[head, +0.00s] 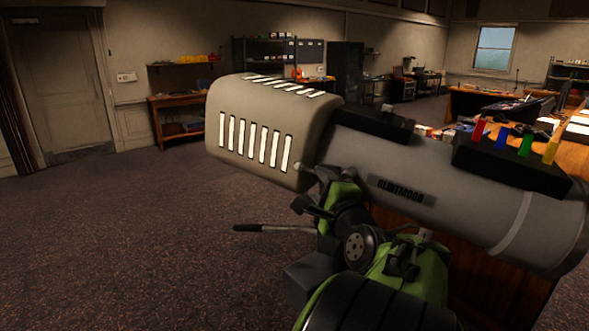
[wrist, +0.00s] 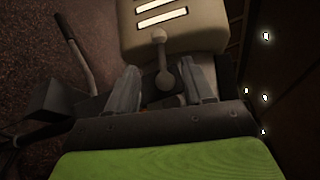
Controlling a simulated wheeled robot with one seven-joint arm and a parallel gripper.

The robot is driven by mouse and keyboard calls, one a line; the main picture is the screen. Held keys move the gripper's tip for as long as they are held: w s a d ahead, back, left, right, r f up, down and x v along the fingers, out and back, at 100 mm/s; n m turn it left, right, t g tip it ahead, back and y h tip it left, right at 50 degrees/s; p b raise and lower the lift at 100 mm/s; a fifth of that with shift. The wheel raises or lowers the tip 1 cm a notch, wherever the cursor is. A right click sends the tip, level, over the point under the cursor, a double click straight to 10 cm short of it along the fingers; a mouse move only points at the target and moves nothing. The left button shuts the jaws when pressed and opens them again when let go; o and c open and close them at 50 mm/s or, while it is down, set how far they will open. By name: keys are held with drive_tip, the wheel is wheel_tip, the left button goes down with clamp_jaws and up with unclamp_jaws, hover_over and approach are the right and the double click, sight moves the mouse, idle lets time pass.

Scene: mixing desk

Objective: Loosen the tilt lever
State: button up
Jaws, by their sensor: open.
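The tilt lever (wrist: 160,58), a short grey bar with a rounded knob at each end, shows in the wrist view against the vented lamp housing. My gripper (wrist: 164,84) is open, with one finger on each side of the lever's lower knob. Gaps show between the knob and both fingers, so it is not gripped. In the head view my gripper (head: 314,192) is close under the rear of the big grey spotlight (head: 400,180). The lever is hard to make out there, partly hidden by my green and black wrist.
A thin bar handle with a black grip (head: 262,228) sticks out left below the spotlight; it also shows in the wrist view (wrist: 74,42). A black box with coloured levers (head: 512,158) sits on the spotlight. A wooden desk (head: 500,290) stands behind at right. Open carpet lies left.

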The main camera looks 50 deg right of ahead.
sight(305, 170)
drive_tip(key=p+x, duration=0.1)
drive_tip(key=x, duration=0.9)
drive_tip(key=shift+w+d, duration=0.25)
drive_tip(key=shift+w, duration=0.05)
clamp_jaws()
